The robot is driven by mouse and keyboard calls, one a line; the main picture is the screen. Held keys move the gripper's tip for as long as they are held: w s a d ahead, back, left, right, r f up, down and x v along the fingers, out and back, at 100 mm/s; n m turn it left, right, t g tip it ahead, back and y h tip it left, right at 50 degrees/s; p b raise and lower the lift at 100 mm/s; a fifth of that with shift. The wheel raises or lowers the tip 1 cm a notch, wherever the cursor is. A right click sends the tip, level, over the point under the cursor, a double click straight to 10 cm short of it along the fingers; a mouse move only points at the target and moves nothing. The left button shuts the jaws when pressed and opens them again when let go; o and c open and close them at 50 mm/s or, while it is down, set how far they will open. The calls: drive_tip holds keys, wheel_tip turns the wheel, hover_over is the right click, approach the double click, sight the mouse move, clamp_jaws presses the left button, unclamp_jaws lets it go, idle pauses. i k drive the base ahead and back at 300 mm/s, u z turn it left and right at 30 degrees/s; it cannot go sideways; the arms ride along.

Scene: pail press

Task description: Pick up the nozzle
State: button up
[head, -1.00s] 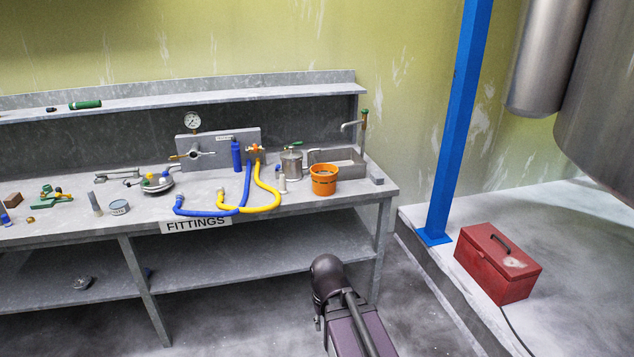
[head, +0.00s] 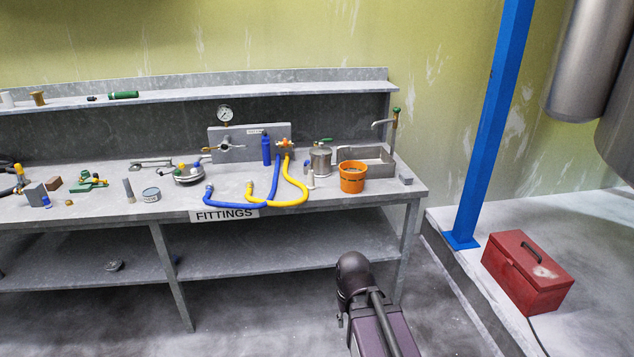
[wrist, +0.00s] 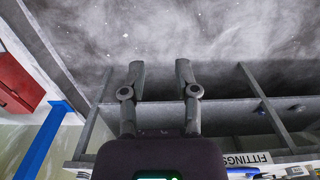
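I cannot tell for sure which thing is the nozzle. A small grey tapered piece (head: 129,190) stands upright on the bench, left of a round tin (head: 151,194). A yellow-and-dark fitting (head: 19,178) is at the left edge of the head view, too small to make out. My gripper (wrist: 160,70) is open and empty in the wrist view, its two fingers apart over the floor. In the head view my arm is low in front of the bench, well away from the things on it.
The bench (head: 100,207) holds blue (head: 235,204) and yellow hoses (head: 296,198), an orange bucket (head: 352,178), a gauge plate (head: 225,151) and green fittings (head: 88,182). A blue post (head: 490,130) and red toolbox (head: 528,272) are at right. Floor before the bench is clear.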

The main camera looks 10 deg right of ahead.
sight(310, 186)
drive_tip(key=z, duration=1.25)
drive_tip(key=i, duration=2.65)
